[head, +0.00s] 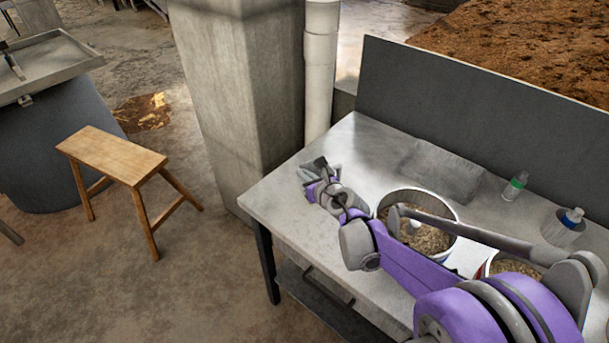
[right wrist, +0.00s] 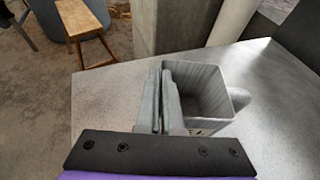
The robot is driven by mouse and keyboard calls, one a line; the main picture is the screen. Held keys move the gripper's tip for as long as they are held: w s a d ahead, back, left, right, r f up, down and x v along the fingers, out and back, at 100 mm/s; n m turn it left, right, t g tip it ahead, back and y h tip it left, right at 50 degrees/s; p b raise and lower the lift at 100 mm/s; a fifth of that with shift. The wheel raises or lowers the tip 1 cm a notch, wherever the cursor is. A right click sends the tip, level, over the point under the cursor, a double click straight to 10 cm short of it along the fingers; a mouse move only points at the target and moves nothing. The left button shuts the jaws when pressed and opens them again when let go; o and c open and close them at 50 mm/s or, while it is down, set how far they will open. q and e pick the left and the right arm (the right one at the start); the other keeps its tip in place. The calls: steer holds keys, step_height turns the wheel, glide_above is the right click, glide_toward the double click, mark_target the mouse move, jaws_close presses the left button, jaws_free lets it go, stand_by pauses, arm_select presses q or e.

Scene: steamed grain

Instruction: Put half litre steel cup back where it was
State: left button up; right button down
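The half litre steel cup (right wrist: 205,82) is a square, open-topped grey cup at the centre of the right wrist view. My right gripper (right wrist: 163,100) has its fingers close together at the cup's left wall and appears shut on that wall. In the head view my right gripper (head: 322,178) is over the left end of the grey table (head: 285,195). The cup is small and partly hidden by the gripper there. I cannot tell whether its base touches the table. My left gripper is not in view.
A large round pot of grain (head: 448,243) stands beneath my right arm, with another grain container (head: 490,268) to its right. A wooden stool (head: 112,153) stands left.

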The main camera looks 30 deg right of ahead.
steer(key=shift+f, duration=0.1)
steer(key=c, duration=1.1)
jaws_free()
steer(key=shift+o, duration=0.2)
steer(key=shift+r, duration=0.2)
steer(key=s+d+r+m+h+p, duration=0.1)
steer(key=s+r+m+h, duration=0.25)
steer(key=s+m, duration=0.55)
steer(key=s+d+r+m+h+p, duration=0.1)
steer(key=s+r+m+h, duration=0.35)
steer(key=m, duration=0.75)
steer(key=s+a+f+m+g+y, duration=0.8)
steer(key=s+a+f+m, duration=0.5)
steer(key=s+m, duration=0.2)
steer(key=shift+s+f+g, duration=0.3)
steer(key=shift+s+f, duration=0.05)
steer(key=shift+s, duration=0.7)
